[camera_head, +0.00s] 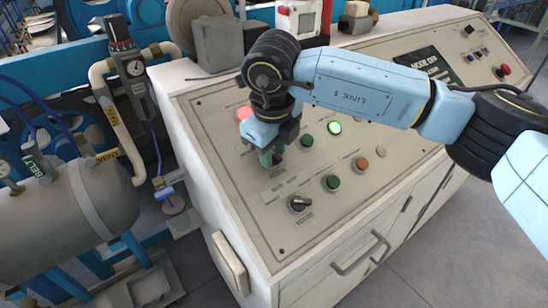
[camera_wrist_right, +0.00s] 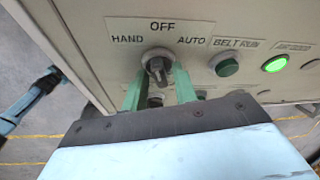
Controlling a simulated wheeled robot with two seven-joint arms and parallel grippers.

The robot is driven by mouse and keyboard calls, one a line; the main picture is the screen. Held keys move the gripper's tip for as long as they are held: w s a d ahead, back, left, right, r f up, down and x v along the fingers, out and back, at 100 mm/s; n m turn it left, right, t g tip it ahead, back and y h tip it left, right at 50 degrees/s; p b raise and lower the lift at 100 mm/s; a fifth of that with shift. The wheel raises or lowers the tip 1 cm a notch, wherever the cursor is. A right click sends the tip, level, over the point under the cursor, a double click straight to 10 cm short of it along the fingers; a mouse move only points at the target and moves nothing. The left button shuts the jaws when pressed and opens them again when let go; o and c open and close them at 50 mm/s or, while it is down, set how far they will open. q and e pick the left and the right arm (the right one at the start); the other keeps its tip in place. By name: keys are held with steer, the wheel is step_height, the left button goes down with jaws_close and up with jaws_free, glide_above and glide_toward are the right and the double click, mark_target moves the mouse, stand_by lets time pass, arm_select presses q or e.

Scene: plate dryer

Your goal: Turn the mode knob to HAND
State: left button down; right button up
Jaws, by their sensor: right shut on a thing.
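The black mode knob (camera_wrist_right: 158,66) is on the cream panel in the right wrist view, below the labels HAND (camera_wrist_right: 127,39), OFF (camera_wrist_right: 162,27) and AUTO (camera_wrist_right: 191,41). Its grip looks roughly upright, toward OFF; the exact pointer angle is unclear. My right gripper (camera_wrist_right: 158,88) has one green finger on each side of the knob and is shut on it. In the head view my right gripper (camera_head: 268,156) is down at the panel's left part and mostly hides the knob. My left gripper is not in view.
Beside the knob are a green BELT RUN button (camera_head: 306,140) and a lit green lamp (camera_head: 334,128). A second black selector (camera_head: 299,203) and a dark green button (camera_head: 332,182) are nearer the panel's front edge. A grey tank (camera_head: 70,215) with pipes stands left of the console.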

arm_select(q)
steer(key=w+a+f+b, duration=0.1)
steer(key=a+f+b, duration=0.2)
arm_select(e)
steer(key=n+t, duration=0.1)
steer(key=n, duration=0.2)
steer(key=shift+a+f+h, duration=0.1)
steer(key=shift+f+h, duration=0.05)
steer(key=shift+h, duration=0.25)
steer(key=shift+s+n+t+b, duration=0.1)
steer(key=shift+n+t+b, duration=0.2)
steer(key=shift+n+b, duration=0.4)
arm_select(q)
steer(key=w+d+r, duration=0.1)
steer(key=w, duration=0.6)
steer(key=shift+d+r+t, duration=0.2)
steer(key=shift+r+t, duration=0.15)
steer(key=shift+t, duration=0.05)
arm_select(e)
steer(key=shift+n, duration=0.4)
steer(key=o, duration=0.6)
steer(key=shift+o, duration=0.2)
